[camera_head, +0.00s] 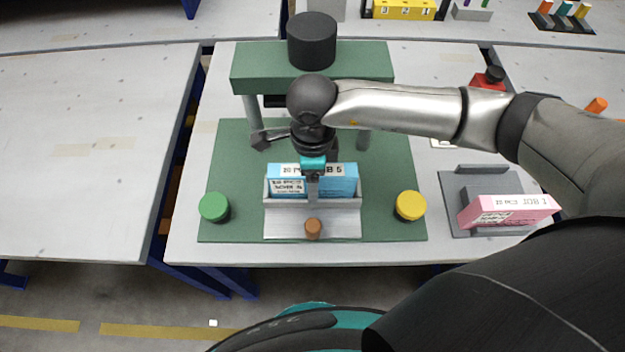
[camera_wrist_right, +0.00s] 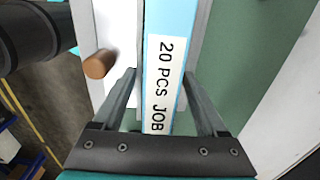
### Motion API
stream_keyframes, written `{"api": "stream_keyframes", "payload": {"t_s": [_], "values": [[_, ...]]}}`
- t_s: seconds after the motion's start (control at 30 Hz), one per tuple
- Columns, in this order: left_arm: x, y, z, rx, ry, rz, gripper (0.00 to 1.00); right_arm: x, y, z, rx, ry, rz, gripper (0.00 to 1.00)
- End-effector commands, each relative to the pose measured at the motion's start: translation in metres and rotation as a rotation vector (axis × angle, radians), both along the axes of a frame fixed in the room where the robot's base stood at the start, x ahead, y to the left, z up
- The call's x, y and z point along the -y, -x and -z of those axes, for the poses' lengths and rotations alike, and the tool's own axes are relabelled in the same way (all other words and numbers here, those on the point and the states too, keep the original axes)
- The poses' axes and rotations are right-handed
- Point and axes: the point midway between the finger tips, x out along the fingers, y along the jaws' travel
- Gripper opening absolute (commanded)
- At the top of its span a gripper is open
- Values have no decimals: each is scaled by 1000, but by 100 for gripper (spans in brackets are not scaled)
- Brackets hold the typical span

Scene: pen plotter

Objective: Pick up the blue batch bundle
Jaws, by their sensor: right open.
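The blue batch bundle (camera_head: 345,182) stands in a light metal holder (camera_head: 340,222) on the green base of the press, its white label reading "20 PCS JOB 5". In the right wrist view the bundle (camera_wrist_right: 158,90) lies between the two fingers of my right gripper (camera_wrist_right: 160,85), with a gap visible on the left side; contact cannot be told. My right gripper (camera_head: 312,180) is open and points down over the bundle, hiding part of it in the head view. My left gripper is not in view.
A brown knob (camera_head: 313,229) sits at the holder's front. A green button (camera_head: 214,207) and a yellow button (camera_head: 411,205) flank it. The press's green top beam (camera_head: 260,68) is behind. A pink bundle (camera_head: 508,210) rests in a grey tray (camera_head: 462,190) at right. The left table (camera_head: 80,190) is clear.

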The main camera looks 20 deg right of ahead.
Motion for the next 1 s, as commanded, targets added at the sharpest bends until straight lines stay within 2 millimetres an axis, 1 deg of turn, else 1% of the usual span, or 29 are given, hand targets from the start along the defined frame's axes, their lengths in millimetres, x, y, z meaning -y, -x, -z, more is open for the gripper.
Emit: {"api": "stream_keyframes", "payload": {"t_s": [0.07, 0.27, 0.37, 0.9, 0.93, 1.0], "values": [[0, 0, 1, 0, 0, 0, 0, 0, 0, 5, 0, -1, -1, 75], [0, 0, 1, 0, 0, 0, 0, 0, 0, 5, 1, -1, -1, 75], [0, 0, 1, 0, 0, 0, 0, 0, 0, 5, 1, -1, -1, 65], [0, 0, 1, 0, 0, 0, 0, 0, 0, 4, 1, -1, -1, 4], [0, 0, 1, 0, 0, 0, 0, 0, 0, 4, 1, -1, -1, 1], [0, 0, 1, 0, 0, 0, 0, 0, 0, 4, 1, -1, -1, 0]]}}
